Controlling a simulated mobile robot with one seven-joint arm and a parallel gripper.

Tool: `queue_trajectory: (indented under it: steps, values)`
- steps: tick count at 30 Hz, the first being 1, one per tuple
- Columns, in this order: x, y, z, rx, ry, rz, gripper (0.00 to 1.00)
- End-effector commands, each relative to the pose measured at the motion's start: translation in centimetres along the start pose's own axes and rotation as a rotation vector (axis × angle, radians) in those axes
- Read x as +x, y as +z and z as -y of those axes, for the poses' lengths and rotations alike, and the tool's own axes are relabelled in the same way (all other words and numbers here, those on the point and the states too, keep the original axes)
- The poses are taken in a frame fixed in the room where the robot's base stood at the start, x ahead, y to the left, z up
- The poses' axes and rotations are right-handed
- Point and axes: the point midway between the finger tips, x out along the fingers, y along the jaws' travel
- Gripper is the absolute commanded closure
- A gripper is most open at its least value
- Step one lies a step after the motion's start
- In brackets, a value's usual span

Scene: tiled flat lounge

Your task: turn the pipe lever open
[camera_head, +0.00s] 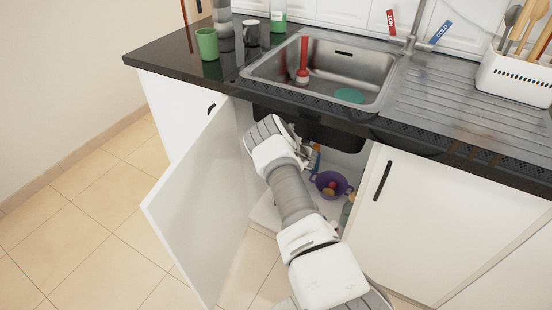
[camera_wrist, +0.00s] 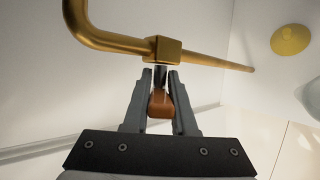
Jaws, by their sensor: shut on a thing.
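The pipe (camera_wrist: 105,37) is brass-coloured and crosses the top of the wrist view, bending upward at the left. A square valve block (camera_wrist: 163,49) sits on it. The pipe lever (camera_wrist: 161,104) has a dark stem and an orange-brown handle, and it points from the block toward my gripper. My gripper (camera_wrist: 160,85) has its two grey fingers on either side of the lever, shut on its handle. In the head view my gripper reaches into the open cabinet under the sink (camera_head: 325,85). The pipe and lever are hidden there.
The cabinet door (camera_head: 203,205) stands open to the left of my arm. A purple bowl (camera_head: 331,190) with small items is on the cabinet floor. A closed door (camera_head: 420,215) is at the right. The dark counter edge (camera_head: 480,168) runs above.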

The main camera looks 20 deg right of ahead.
Motion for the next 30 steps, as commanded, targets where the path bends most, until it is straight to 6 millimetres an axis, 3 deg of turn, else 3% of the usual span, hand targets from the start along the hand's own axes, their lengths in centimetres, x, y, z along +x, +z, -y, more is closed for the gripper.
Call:
queue_trajectory:
  steps: [23, 24, 29, 30]
  values:
    - [0.85, 0.32, -0.49, -0.011, -0.027, -0.002, 1.0]
    - [0.85, 0.32, -0.49, -0.011, -0.027, -0.002, 0.73]
    - [0.85, 0.32, -0.5, -0.011, -0.027, -0.001, 0.45]
    - [0.86, 0.32, -0.51, -0.011, -0.027, -0.001, 0.45]
